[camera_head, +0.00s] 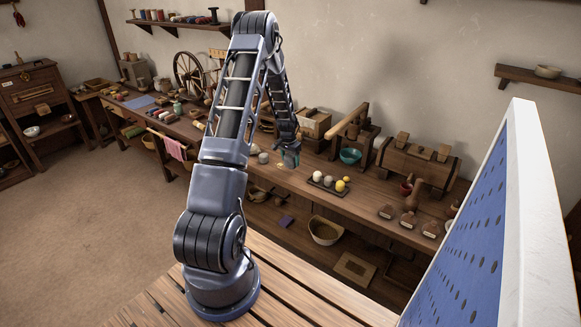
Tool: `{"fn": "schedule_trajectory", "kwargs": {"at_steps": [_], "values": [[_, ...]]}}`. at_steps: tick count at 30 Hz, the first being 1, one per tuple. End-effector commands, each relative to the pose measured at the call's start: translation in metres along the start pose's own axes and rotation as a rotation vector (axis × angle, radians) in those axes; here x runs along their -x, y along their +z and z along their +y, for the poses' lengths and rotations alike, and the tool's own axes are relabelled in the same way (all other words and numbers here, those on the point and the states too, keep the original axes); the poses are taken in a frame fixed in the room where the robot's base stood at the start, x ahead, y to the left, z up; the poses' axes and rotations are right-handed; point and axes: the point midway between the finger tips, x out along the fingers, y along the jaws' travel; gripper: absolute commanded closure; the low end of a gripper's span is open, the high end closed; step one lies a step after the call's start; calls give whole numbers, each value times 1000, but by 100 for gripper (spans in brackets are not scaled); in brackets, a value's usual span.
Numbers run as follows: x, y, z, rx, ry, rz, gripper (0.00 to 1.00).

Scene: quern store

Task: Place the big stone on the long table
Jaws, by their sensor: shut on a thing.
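The long table (228,139) runs along the wall from the back left to the right. My gripper (289,160) is over its middle stretch, pointing down, near the front edge. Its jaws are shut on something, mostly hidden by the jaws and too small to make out. I cannot tell whether that is the big stone or whether it touches the tabletop. A small grey rounded lump (263,158) is on the table just left of my gripper; I cannot tell if it is a stone.
A dark tray (315,182) with pale and yellow balls lies right of my gripper. A spinning wheel (188,72) is at the back left. A blue perforated panel (478,225) blocks the right foreground.

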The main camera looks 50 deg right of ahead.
Motion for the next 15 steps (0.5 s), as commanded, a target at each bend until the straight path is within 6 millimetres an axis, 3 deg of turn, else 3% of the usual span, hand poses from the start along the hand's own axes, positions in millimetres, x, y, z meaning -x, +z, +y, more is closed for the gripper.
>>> {"fn": "schedule_trajectory", "kwargs": {"at_steps": [5, 15], "values": [[-7, 0, 0, 0, -1, 1, 77], [-41, 4, 0, 1, 0, 1, 77]]}}
